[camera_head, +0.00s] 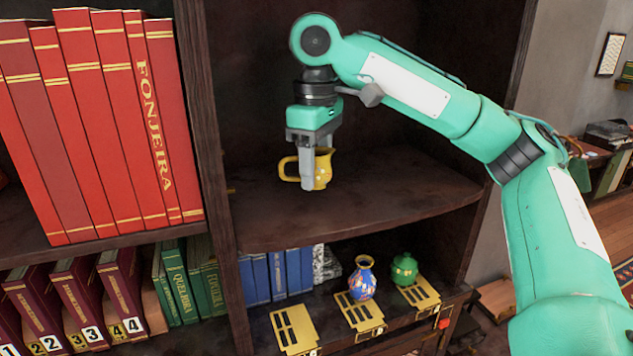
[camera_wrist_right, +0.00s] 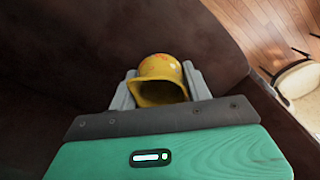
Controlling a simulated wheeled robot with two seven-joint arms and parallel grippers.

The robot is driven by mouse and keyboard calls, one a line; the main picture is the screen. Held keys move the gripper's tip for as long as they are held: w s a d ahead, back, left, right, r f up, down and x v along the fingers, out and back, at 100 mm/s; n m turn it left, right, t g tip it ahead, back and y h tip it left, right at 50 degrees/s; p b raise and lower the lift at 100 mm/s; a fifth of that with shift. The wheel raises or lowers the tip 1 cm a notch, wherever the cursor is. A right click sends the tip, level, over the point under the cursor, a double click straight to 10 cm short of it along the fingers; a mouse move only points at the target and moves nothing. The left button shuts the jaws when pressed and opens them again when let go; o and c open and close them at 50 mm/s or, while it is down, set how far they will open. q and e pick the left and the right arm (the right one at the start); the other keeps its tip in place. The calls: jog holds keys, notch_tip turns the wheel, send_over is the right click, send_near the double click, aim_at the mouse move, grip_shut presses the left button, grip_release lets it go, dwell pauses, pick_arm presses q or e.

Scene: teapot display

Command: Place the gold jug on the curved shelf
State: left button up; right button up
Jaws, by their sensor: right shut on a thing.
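The gold jug (camera_head: 323,168) is yellow with a loop handle on its left side, and it is upright between the fingers of my right gripper (camera_head: 309,186). In the right wrist view the jug (camera_wrist_right: 161,82) sits between the two grey fingers, with its open mouth toward the camera. My right gripper is shut on it. The curved shelf (camera_head: 400,195) is the dark wooden board with a rounded front edge below the jug. I cannot tell whether the jug's base touches it. My left gripper is not in view.
Large red books (camera_head: 100,120) stand left of the dark upright. Below the curved shelf are a blue patterned vase (camera_head: 362,280), a green pot (camera_head: 404,268), gold plates (camera_head: 293,328) and blue books (camera_head: 278,275). The curved shelf is otherwise bare.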

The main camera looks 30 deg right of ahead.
aim_at(318, 153)
jog(key=shift+s+f, duration=0.15)
jog(key=shift+f, duration=1.5)
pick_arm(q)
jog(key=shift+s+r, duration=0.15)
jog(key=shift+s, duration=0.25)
pick_arm(e)
jog(key=o, duration=1)
jog(key=shift+f, duration=0.1)
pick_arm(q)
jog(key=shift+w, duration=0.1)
pick_arm(e)
jog(key=shift+r, duration=3.9)
